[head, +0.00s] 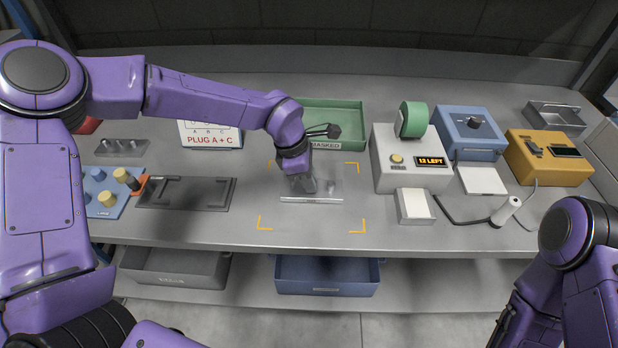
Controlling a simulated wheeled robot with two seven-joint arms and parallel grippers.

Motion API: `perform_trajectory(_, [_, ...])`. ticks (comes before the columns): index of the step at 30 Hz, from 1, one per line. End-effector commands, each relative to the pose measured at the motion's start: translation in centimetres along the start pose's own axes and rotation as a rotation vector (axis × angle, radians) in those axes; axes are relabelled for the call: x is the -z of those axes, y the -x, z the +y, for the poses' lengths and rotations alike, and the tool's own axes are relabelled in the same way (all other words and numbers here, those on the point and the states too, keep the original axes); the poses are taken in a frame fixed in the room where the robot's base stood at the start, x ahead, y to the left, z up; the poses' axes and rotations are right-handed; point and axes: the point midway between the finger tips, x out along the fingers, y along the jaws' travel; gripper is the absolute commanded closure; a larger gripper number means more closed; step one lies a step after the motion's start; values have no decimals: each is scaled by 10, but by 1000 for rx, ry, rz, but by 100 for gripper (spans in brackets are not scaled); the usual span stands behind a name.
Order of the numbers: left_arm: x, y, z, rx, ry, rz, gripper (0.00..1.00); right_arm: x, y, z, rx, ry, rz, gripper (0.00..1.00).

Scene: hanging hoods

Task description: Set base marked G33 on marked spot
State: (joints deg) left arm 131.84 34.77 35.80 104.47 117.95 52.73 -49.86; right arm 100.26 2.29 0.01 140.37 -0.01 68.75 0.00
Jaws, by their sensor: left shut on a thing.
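A grey, partly see-through base (329,190) with a pale front edge is at the middle of the bench. It lies within the marked spot, framed by orange corner marks (264,223). My left gripper (303,187) reaches down from above and is shut on the base, at its left-middle part. The fingers are dark and partly blend with the base. No G33 mark is legible, and I cannot tell whether the base touches the bench or is slightly above it. On the right, only my right arm shows; its gripper is out of view.
A dark rectangular frame (184,194) lies left of the spot, beside a blue knob board (112,190). A green MASKED tray (345,112) stands behind. A grey display box (410,158), blue box (470,133) and yellow box (548,158) stand right. Bench front is clear.

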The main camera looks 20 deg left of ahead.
Motion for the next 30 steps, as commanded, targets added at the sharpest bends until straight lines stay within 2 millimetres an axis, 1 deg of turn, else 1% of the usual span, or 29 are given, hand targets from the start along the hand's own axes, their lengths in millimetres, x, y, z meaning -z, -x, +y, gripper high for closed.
perform_trajectory(2, [0,-2,0,0,0,-1,100,0,-1,0,0,0,0,57])
perform_trajectory(3, [1,-3,0,1,0,1,74,0,-1,0,0,0,0,57])
perform_trajectory(4, [1,-3,0,1,0,1,65,0,-1,0,0,0,0,57])
perform_trajectory(5, [1,-2,0,1,0,1,59,0,-1,0,0,0,0,57])
perform_trajectory(11, [1,-2,0,1,0,1,59,0,-1,0,0,0,0,57])
perform_trajectory(14, [0,4,0,-1,1,0,59,0,0,0,0,0,0,57])
perform_trajectory(17, [0,22,1,-4,1,-3,59,-1,-2,0,0,0,0,57])
perform_trajectory(24, [0,84,1,-3,2,-3,59,-2,-5,0,0,0,0,57])
perform_trajectory(27, [0,103,1,-2,1,-2,59,-2,-6,0,0,0,0,57])
perform_trajectory(30, [0,115,0,-1,0,0,59,-3,-6,0,0,0,0,57])
